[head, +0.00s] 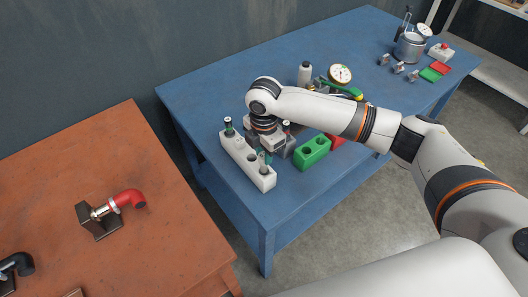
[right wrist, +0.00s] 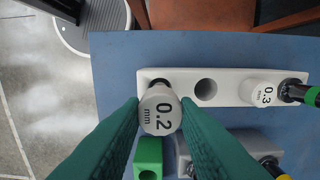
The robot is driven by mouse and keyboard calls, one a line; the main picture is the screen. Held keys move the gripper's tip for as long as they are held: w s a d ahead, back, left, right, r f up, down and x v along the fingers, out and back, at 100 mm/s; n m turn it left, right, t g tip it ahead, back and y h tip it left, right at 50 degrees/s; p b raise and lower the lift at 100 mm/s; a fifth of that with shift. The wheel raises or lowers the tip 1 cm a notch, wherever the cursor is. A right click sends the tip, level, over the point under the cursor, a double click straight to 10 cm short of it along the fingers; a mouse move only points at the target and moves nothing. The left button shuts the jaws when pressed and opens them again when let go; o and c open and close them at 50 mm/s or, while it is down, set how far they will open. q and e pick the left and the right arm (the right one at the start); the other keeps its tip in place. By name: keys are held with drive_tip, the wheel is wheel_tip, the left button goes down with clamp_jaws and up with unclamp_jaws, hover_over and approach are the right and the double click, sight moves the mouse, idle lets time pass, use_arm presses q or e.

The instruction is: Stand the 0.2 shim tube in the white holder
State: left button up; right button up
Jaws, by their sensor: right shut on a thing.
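The white holder (head: 239,153) is a long block at the front left of the blue table. It also shows in the right wrist view (right wrist: 228,90), with an empty round hole in its middle. My right gripper (right wrist: 160,112) has its green fingers shut on the white 0.2 shim tube (right wrist: 157,118), label facing the camera. The tube is over the holder's left end in that view, in front of a dark opening; I cannot tell whether it is inserted. In the head view the gripper (head: 265,158) is above the holder's near end. My left gripper is not in view.
A green block (head: 312,153) with holes and a red block (head: 336,141) lie to the right. An orange table (head: 75,180) is at left.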

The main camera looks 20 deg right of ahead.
drive_tip(key=shift+f+b, duration=1.2)
drive_tip(key=shift+b, duration=0.1)
drive_tip(key=shift+f, duration=1.1)
drive_tip(key=shift+f, duration=0.1)
drive_tip(key=o, duration=1.4)
drive_tip(key=shift+c, duration=0.2)
drive_tip(key=shift+p, duration=0.35)
wheel_tip(320, 180, up, 8)
drive_tip(key=p, duration=0.8)
drive_tip(key=shift+p, duration=0.3)
